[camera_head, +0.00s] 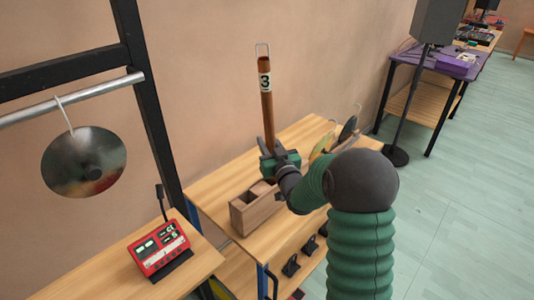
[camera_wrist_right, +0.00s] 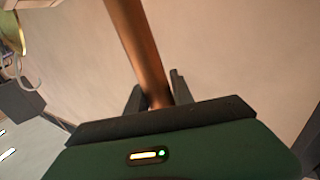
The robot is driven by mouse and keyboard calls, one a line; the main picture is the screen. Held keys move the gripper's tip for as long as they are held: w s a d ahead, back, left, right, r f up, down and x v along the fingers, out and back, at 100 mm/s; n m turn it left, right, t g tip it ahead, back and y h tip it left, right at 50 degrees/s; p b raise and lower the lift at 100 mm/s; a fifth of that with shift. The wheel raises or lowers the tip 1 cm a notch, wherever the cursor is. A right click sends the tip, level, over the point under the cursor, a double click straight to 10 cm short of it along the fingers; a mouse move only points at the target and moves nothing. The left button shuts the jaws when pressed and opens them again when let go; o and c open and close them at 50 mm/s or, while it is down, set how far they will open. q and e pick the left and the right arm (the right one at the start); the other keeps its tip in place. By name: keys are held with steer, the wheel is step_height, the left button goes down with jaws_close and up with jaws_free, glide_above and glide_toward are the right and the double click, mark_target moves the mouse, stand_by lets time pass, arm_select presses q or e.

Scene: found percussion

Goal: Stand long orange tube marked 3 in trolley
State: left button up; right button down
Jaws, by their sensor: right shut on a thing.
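The long orange-brown tube (camera_head: 268,112) has a white label with a 3 and a wire loop at its top. My right gripper (camera_head: 275,158) is shut on its lower part and holds it nearly upright. In the right wrist view the tube (camera_wrist_right: 140,50) rises between the fingers (camera_wrist_right: 157,95). The tube's lower end is hidden behind the gripper. A wooden box with compartments (camera_head: 252,213) stands on the table just below and left of the gripper. I cannot tell whether anything in view is the trolley. My left gripper is not in view.
A dark metal disc (camera_head: 84,161) hangs from a rail (camera_head: 75,98) at left. A red device (camera_head: 159,248) stands on the near wooden table. Round pieces (camera_head: 322,145) stand right of the gripper. A black speaker stand (camera_head: 410,105) and purple-topped table (camera_head: 440,62) are at back right.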

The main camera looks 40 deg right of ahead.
steer(key=f, duration=0.1)
steer(key=d+f, duration=0.1)
steer(key=f, duration=0.2)
steer(key=shift+s+d+f, duration=0.1)
steer(key=shift+d+f, duration=0.1)
steer(key=shift+d, duration=0.05)
steer(key=c, duration=1.5)
jaws_free()
steer(key=shift+a+f, duration=0.1)
steer(key=shift+f, duration=0.05)
steer(key=o, duration=0.3)
steer(key=shift+w, duration=0.45)
steer(key=shift+o, duration=0.2)
steer(key=shift+s+a+r, duration=0.15)
steer(key=shift+a+r, duration=0.05)
steer(key=shift+r, duration=0.2)
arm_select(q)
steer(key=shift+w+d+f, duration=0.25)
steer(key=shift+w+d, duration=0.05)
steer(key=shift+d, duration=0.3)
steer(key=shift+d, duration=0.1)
arm_select(e)
steer(key=shift+d, duration=0.15)
